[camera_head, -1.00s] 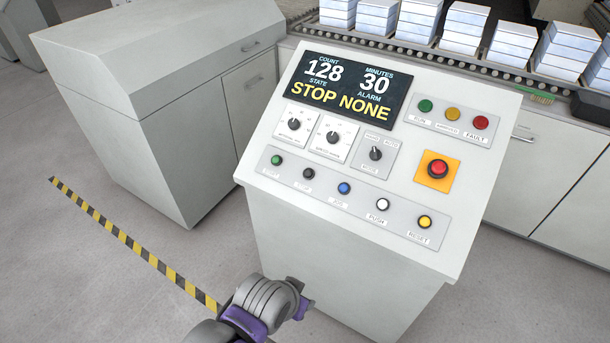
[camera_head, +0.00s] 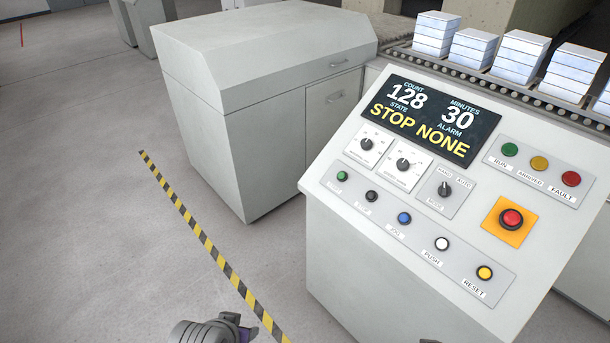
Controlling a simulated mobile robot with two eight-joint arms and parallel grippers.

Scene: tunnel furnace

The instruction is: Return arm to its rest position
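Part of one of my arms, grey with a purple patch, shows at the bottom edge in the head view, left of the control panel's pedestal. It is apart from the panel. I cannot tell which arm it is, and no gripper fingers show. The control panel (camera_head: 330,200) stands at the right. Its display (camera_head: 430,118) reads count 128, minutes 30, state STOP, alarm NONE. Below are two dials, a mode switch (camera_head: 444,189) and a row of buttons. A red emergency button (camera_head: 511,219) sits on a yellow plate at the right.
A grey cabinet (camera_head: 240,120) stands behind and left of the panel. A roller conveyor (camera_head: 480,82) with stacks of white blocks (camera_head: 520,52) runs behind the panel. A yellow-black floor stripe (camera_head: 205,240) crosses the floor. The floor at left is clear.

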